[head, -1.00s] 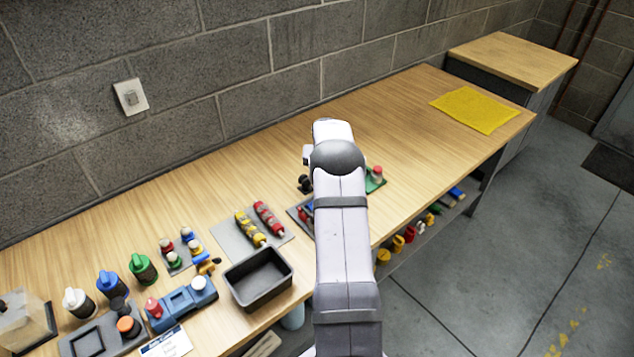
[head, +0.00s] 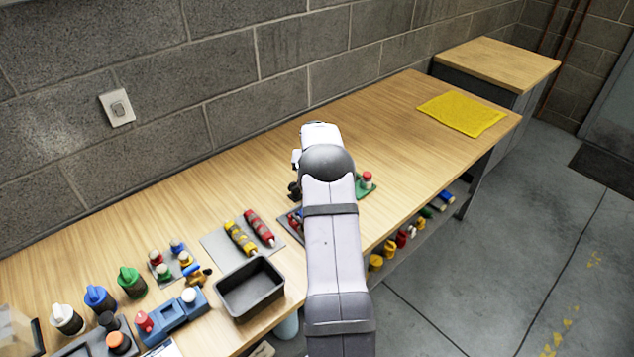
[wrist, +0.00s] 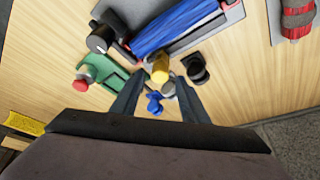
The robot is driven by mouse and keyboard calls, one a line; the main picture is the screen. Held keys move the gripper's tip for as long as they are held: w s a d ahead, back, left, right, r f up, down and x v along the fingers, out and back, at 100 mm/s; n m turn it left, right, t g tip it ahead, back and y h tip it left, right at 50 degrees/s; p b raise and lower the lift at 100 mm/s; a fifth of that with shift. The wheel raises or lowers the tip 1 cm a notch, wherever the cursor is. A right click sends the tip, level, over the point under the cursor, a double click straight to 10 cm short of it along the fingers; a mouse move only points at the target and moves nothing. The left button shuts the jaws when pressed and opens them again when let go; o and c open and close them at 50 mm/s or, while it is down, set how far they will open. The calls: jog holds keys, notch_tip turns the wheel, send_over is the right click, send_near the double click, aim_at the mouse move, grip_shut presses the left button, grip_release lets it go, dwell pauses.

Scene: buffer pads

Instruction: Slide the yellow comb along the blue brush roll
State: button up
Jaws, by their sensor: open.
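The blue brush roll (wrist: 178,27) lies in a grey holder at the top middle of the wrist view. A yellow piece (wrist: 160,69), which looks like the yellow comb's end or knob, stands at the roll's near edge. My gripper (wrist: 156,97) is open, its two dark fingers pointing toward the yellow piece, which shows just beyond and between the tips. I cannot tell how far below the tips it is. In the head view my arm hides the gripper, the comb and most of the roll's station.
A black knob (wrist: 100,38), a green base with a red button (wrist: 82,83), a blue knob (wrist: 154,103) and a black knob (wrist: 196,68) crowd the roll. A black bin (head: 250,289) and a grey board with yellow and red rolls (head: 242,238) stand left.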

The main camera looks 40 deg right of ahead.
jog(key=shift+b+v, duration=0.85)
jog(key=shift+v, duration=2.1)
jog(key=shift+a, duration=0.15)
jog(key=s+a+r+n+g+y, duration=0.1)
jog(key=s+a+n, duration=0.15)
jog(key=a, duration=0.85)
jog(key=s+a+r+n+y, duration=0.15)
jog(key=s+a, duration=0.25)
jog(key=a, duration=0.8)
jog(key=s+a+f+n+g, duration=0.1)
jog(key=s+a+n, duration=0.1)
jog(key=s+a, duration=0.5)
jog(key=s+a+f+n+g, duration=0.1)
jog(key=s+a+f+n, duration=0.1)
jog(key=s+a, duration=0.5)
jog(key=s+n, duration=0.1)
jog(key=s, duration=0.5)
jog(key=shift+s+a+f+y, duration=0.2)
jog(key=shift+a+y, duration=0.15)
jog(key=shift+a, duration=0.05)
